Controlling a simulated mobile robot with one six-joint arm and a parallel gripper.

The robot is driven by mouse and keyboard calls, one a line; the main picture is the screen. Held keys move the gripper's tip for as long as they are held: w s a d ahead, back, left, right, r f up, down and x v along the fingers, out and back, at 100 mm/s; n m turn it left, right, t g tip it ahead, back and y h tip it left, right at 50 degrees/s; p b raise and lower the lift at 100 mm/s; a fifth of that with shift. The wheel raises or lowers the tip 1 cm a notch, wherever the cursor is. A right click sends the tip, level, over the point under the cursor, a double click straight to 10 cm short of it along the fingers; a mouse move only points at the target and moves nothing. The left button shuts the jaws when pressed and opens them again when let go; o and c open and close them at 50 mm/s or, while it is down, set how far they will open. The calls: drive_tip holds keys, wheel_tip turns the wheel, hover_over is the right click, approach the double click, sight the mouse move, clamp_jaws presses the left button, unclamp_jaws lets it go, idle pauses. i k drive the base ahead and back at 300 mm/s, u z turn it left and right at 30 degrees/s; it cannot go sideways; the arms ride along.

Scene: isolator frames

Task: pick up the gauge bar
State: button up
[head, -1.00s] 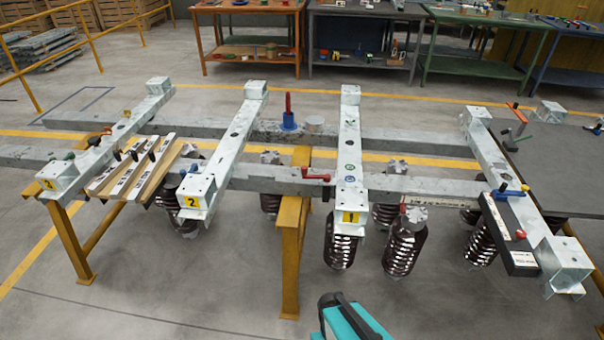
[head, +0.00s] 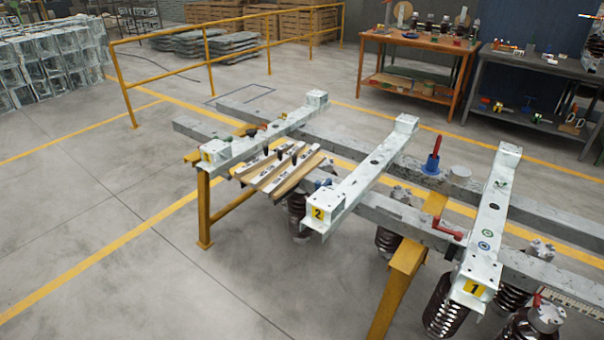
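Several light flat bars with black knobs lie side by side on a wooden rack (head: 287,181) at the left end of the steel frame. They look like gauge bars (head: 284,170), but I cannot tell which one is the task's bar, and their markings are too small to read. The rack sits between the end crossbeam (head: 255,142) and the crossbeam with yellow tag 2 (head: 366,175). My gripper is not in view.
Yellow trestles (head: 398,285) carry the long grey beams. Dark ribbed insulators (head: 440,310) hang below. A red handle (head: 449,231) and a blue-and-red tool (head: 432,160) are on the beams. Floor at left (head: 90,230) is clear. A yellow railing (head: 205,45) and workbenches (head: 415,65) stand behind.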

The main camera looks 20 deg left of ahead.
sight(297, 164)
drive_tip(key=u, duration=0.1)
drive_tip(key=i, duration=0.85)
drive_tip(key=z, duration=0.55)
drive_tip(key=k, duration=0.2)
drive_tip(key=u, duration=3)
